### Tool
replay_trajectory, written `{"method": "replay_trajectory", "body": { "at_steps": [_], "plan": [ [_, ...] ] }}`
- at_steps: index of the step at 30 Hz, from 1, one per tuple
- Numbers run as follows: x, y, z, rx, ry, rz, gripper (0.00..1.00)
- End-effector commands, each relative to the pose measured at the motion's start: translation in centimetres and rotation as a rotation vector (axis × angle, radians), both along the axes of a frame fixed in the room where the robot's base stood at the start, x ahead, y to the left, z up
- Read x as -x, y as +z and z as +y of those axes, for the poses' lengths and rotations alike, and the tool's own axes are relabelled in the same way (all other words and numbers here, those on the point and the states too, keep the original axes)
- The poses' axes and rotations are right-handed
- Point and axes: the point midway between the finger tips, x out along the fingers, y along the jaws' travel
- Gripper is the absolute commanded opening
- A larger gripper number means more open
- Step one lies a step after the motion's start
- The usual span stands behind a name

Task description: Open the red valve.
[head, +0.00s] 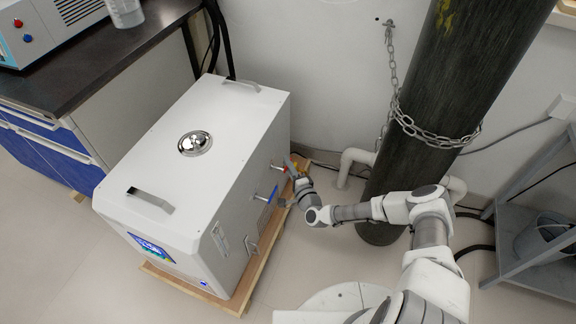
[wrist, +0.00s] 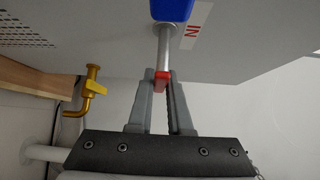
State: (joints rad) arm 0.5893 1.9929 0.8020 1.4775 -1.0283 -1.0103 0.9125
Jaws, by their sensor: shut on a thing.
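The red valve (wrist: 161,79) shows in the wrist view as a small red handle between my fingertips, beside a metal pipe. In the head view, its red part (head: 279,167) is on the right side of the white machine. My gripper (wrist: 162,84) is closed on the red handle, with a grey finger on each side. In the head view, my gripper (head: 291,168) reaches the machine's side from the right, and the fingers partly hide the valve there.
A blue valve handle (wrist: 172,8) is close by, beside a red "IN" label (wrist: 195,30). A yellow valve (wrist: 94,88) is to the left in the wrist view. The white machine (head: 190,160) stands on a wooden base. A dark chained cylinder (head: 440,90) stands behind my arm.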

Motion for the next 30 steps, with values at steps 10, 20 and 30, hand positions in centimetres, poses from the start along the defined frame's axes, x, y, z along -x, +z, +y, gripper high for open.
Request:
{"method": "replay_trajectory", "body": {
  "at_steps": [10, 20, 30],
  "plan": [
    [-0.11, 0.3, -0.05, 0.021, -0.001, -0.061, 0.0],
    [-0.13, 0.33, -0.05, 0.022, -0.002, -0.062, 0.0],
    [-0.07, 0.24, -0.03, 0.021, -0.001, -0.059, 0.47]
  ]
}}
